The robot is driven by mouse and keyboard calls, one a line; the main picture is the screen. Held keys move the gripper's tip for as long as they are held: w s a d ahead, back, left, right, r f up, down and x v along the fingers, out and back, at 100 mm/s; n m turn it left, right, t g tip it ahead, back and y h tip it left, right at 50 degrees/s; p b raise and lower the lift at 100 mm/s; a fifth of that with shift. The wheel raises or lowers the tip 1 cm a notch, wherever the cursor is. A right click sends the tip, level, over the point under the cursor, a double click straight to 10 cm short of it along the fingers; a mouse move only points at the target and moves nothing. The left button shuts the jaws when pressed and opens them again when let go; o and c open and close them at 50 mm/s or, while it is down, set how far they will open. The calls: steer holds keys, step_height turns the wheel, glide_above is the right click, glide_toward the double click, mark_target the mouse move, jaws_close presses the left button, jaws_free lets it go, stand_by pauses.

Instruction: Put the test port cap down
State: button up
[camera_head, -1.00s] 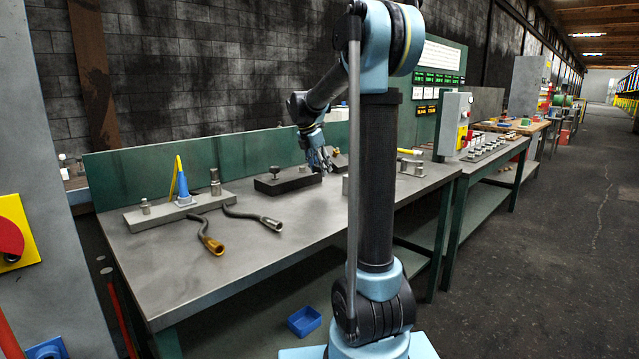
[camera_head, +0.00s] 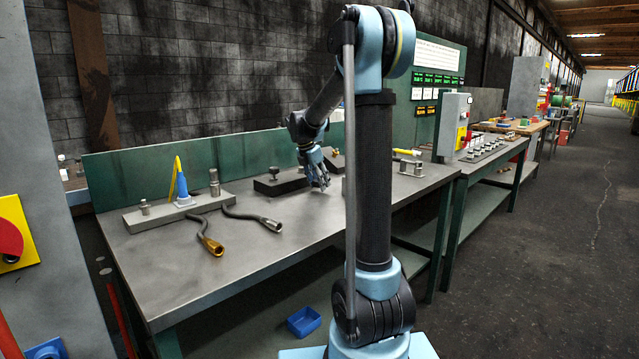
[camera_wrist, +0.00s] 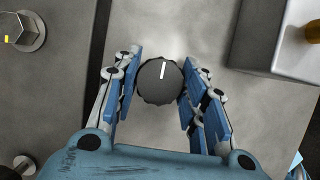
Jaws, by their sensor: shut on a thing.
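The test port cap (camera_wrist: 160,88) is a round, dark, ridged knob with a white line on its top. In the wrist view it sits between the two blue fingers of my gripper (camera_wrist: 160,76), which is shut on it. Bare grey surface shows around the cap; I cannot tell whether the cap touches it. In the head view my gripper (camera_head: 318,178) hangs low over the bench (camera_head: 270,262), just right of a black block (camera_head: 287,186). The cap is too small to make out there.
A grey block (camera_wrist: 268,38) stands right of the gripper in the wrist view. A hex fitting (camera_wrist: 25,32) is at upper left. In the head view, two hoses (camera_head: 208,236) and a grey fixture bar (camera_head: 160,214) lie to the left. The bench front is clear.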

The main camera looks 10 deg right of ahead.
steer(key=shift+f, duration=0.35)
steer(key=o, duration=1.1)
steer(key=v, duration=1.3)
steer(key=shift+w+d+r, duration=0.15)
steer(key=shift+d, duration=0.05)
